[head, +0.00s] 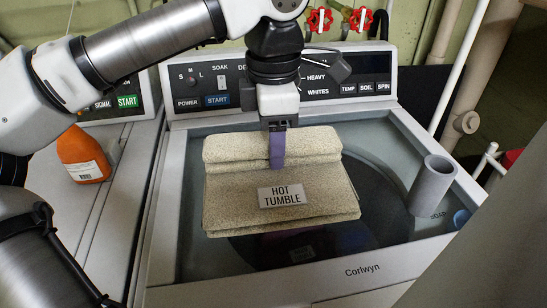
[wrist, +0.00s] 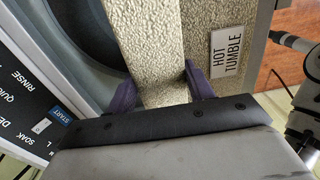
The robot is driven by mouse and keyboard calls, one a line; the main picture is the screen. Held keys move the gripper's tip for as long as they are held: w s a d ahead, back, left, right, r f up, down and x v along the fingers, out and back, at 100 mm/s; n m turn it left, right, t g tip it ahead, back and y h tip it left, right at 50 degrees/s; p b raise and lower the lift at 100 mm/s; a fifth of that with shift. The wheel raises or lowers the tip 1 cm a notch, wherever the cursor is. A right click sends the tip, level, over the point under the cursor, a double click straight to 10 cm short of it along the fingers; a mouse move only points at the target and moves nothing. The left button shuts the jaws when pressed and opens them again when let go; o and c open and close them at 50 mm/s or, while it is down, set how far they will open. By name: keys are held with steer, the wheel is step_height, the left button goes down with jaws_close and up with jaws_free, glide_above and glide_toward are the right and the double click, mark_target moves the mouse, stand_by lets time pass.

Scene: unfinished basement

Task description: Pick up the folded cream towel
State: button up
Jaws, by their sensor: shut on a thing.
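The folded cream towel (head: 235,195) is a thick speckled bundle with a rolled fold at its back and a "HOT TUMBLE" label on its front. In the head view it is over the dark round lid window of the washer. My gripper (head: 277,150) comes down from above with its purple fingers at the rolled fold. In the wrist view the towel (wrist: 165,45) runs between the two fingers of my gripper (wrist: 162,88), which is shut on the fold. I cannot tell whether the towel's underside touches the lid.
The washer (head: 365,270) has a control panel (head: 340,85) behind the towel. A grey cylinder (head: 432,185) and a blue round piece (head: 461,218) are at its right. An orange bottle (head: 83,155) stands on the machine at left. Red valves (head: 320,20) are on the back wall.

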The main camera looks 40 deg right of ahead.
step_height(320, 180, up, 15)
steer(key=p, duration=0.3)
steer(key=shift+f, duration=0.2)
